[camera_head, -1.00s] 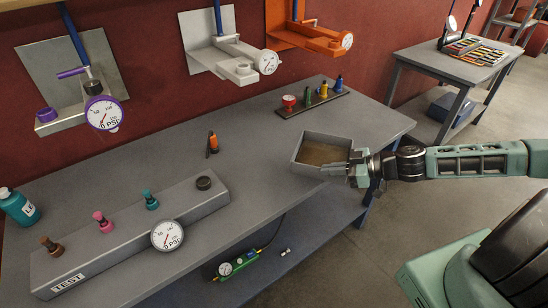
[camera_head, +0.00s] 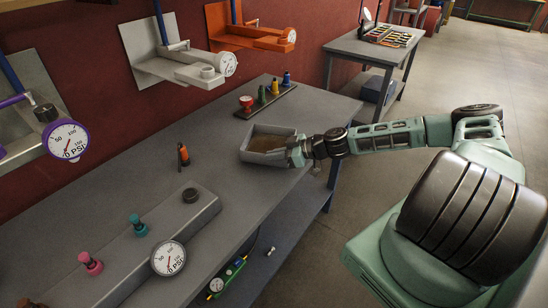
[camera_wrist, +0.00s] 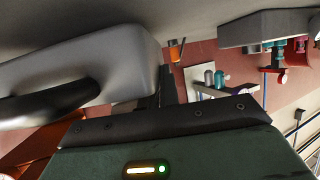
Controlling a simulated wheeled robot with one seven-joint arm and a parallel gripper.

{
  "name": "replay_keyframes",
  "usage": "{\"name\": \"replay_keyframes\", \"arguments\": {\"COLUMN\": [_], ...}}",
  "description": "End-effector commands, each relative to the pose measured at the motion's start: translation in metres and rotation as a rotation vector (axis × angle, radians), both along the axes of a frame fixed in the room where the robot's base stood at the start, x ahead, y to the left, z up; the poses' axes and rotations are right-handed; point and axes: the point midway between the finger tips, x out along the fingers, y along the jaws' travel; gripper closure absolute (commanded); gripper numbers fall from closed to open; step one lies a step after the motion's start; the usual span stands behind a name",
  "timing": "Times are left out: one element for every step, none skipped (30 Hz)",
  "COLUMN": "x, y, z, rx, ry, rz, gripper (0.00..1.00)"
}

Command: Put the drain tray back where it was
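The drain tray (camera_head: 249,158) is a shallow grey open box with a brownish inside. In the head view it is at the workbench's front edge, right of centre. It looks level, but I cannot tell whether it rests on the top or is just above it. My gripper (camera_head: 297,153) is at the tray's right wall with its fingers at the rim, and appears shut on it. The contact itself is small and partly hidden. In the wrist view a pale rounded part fills the left, and the tray cannot be made out clearly.
The grey workbench (camera_head: 225,195) holds a rack of coloured bottles (camera_head: 267,98) behind the tray, an orange-and-black tool (camera_head: 183,155) to its left, and a test block with a gauge (camera_head: 168,258). Wall brackets (camera_head: 190,70) hang behind. A second table (camera_head: 345,47) stands farther back. The floor at right is open.

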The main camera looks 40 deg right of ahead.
Motion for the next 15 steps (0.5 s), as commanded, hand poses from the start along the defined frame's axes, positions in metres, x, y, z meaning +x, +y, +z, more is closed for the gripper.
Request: {"name": "replay_keyframes", "arguments": {"x": [0.001, 0.001, 0.001, 0.001, 0.001, 0.000, 0.000, 0.000, 0.000, 0.000, 0.000, 0.000, 0.000, 0.000, 0.000], "y": [0.000, 0.000, 0.000, 0.000, 0.000, 0.000, 0.000, 0.000, 0.000, 0.000, 0.000, 0.000, 0.000, 0.000, 0.000], "z": [-0.005, -0.008, -0.013, -0.016, -0.018, -0.019, -0.020, -0.021, -0.021, -0.020, -0.020, -0.020, -0.021, -0.021, -0.022], "rx": [0.004, 0.003, 0.002, 0.002, 0.001, 0.000, -0.001, -0.002, -0.002, -0.002, -0.002, -0.002, -0.001, -0.001, -0.001], "ry": [0.001, 0.000, -0.001, -0.001, 0.000, -0.002, -0.002, -0.002, -0.002, -0.002, -0.002, -0.002, -0.002, -0.002, -0.002], "rz": [-0.002, -0.002, -0.001, -0.001, -0.001, -0.001, 0.000, 0.000, 0.000, 0.000, 0.000, 0.000, 0.000, 0.000, 0.000], "gripper": [1.00, 1.00, 1.00, 1.00, 1.00, 1.00, 1.00, 1.00, 1.00, 1.00, 1.00, 1.00, 1.00, 1.00, 1.00]}}
